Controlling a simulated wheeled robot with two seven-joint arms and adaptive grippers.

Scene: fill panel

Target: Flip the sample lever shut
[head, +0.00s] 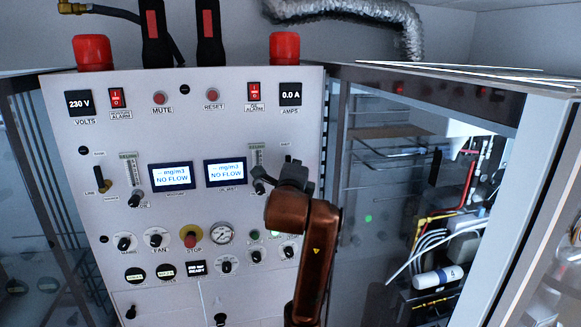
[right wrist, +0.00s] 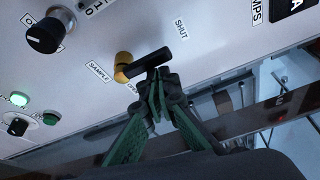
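The sample lever has a brass hub (right wrist: 123,68) and a black handle (right wrist: 147,64) in the right wrist view. The handle points away from the hub, between the SHUT label (right wrist: 181,30) and the partly covered OPEN label (right wrist: 133,88). My right gripper (right wrist: 163,92) has its green-padded fingers drawn together at the tips, right beside the handle. I see nothing between the tips and cannot tell whether they touch the handle. In the head view my right gripper (head: 274,180) is at the panel's right side and hides the lever. My left gripper is not in view.
The grey panel (head: 90,130) carries knobs, switches, two lit displays reading NO FLOW (head: 171,176) and a red stop button (head: 190,239). A similar lever (head: 104,178) is at its left. A black knob (right wrist: 50,30) is near the lever. A glass-fronted cabinet (head: 430,110) stands right.

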